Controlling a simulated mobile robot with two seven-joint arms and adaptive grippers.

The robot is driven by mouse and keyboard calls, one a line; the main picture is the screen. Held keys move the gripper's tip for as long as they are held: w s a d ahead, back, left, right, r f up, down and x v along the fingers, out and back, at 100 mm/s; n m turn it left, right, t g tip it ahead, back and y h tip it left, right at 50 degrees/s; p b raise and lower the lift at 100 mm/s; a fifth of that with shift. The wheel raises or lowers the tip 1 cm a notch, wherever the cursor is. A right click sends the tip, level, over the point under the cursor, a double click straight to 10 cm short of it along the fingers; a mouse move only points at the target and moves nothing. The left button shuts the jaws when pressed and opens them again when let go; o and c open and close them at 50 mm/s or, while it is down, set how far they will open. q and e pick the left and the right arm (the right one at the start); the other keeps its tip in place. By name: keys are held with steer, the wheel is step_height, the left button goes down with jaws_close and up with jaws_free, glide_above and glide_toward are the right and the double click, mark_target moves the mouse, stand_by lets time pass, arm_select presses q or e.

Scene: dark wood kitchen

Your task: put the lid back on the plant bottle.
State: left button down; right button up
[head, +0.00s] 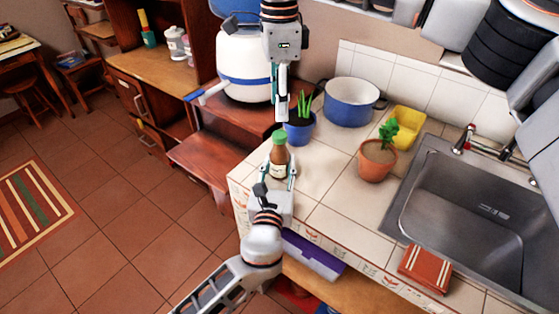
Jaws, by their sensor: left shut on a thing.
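The bottle (278,160) is brown with a pale label and stands upright near the counter's left front corner. A green lid (279,136) shows at the top of its neck; I cannot tell whether it is seated fully. My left gripper (277,178) comes from below and is shut on the bottle's lower body, a finger on each side. My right gripper (282,116) points down from above, its tips just over the lid with a small apparent gap. Its fingers are seen edge-on, so I cannot tell whether it is open or shut.
A blue pot with a spiky plant (299,127) stands close behind the bottle. A terracotta pot with a plant (377,160), a blue-white cooking pot (351,101) and a yellow container (406,125) are to the right. The sink (470,200) lies beyond. Counter tiles right of the bottle are clear.

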mark_target(279, 134)
steer(key=shift+f, duration=0.1)
steer(key=shift+f, duration=3.9)
jaws_close()
